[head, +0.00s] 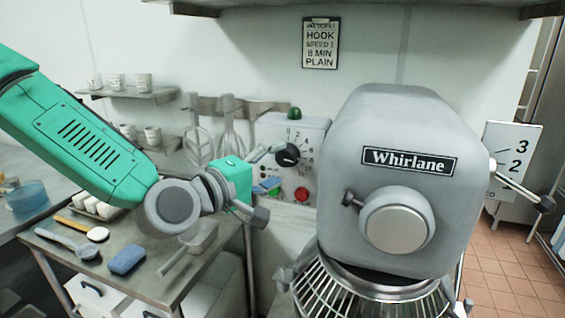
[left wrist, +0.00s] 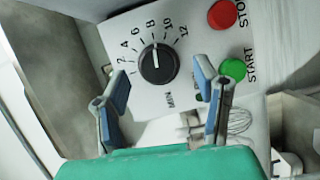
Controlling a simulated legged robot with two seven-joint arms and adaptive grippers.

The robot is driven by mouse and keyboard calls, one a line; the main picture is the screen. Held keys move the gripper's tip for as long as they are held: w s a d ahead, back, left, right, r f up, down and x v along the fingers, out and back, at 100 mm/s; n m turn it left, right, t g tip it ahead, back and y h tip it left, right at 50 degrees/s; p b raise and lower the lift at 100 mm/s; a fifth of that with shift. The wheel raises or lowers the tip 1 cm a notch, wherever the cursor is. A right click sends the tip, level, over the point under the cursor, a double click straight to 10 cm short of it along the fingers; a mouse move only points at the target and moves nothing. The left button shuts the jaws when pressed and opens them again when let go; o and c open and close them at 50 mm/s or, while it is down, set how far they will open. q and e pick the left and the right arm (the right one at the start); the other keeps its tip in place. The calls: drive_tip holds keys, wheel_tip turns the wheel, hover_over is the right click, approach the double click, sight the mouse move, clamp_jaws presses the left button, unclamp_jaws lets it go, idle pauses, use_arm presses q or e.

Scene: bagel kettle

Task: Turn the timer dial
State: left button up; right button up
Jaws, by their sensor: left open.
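The timer dial (head: 288,154) is a black round knob on a pale control box (head: 316,140) on the wall side, left of the mixer. My left gripper (head: 273,183) is green with blue finger pads and is open and empty. In the left wrist view its two fingertips (left wrist: 160,90) are spread to either side, just below the dial, with no visible contact. My right gripper is not in view.
A red stop button (left wrist: 222,14) and green start button (left wrist: 233,69) are close to the right finger. The large grey Whirlane mixer (head: 400,180) fills the right. Whisks (head: 232,130) hang behind my arm. A steel table (head: 130,275) holds a blue sponge (head: 127,259).

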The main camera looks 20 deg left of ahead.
use_arm(q)
drive_tip(key=v, duration=0.5)
drive_tip(key=shift+w+a+f, duration=0.15)
drive_tip(key=shift+f, duration=0.05)
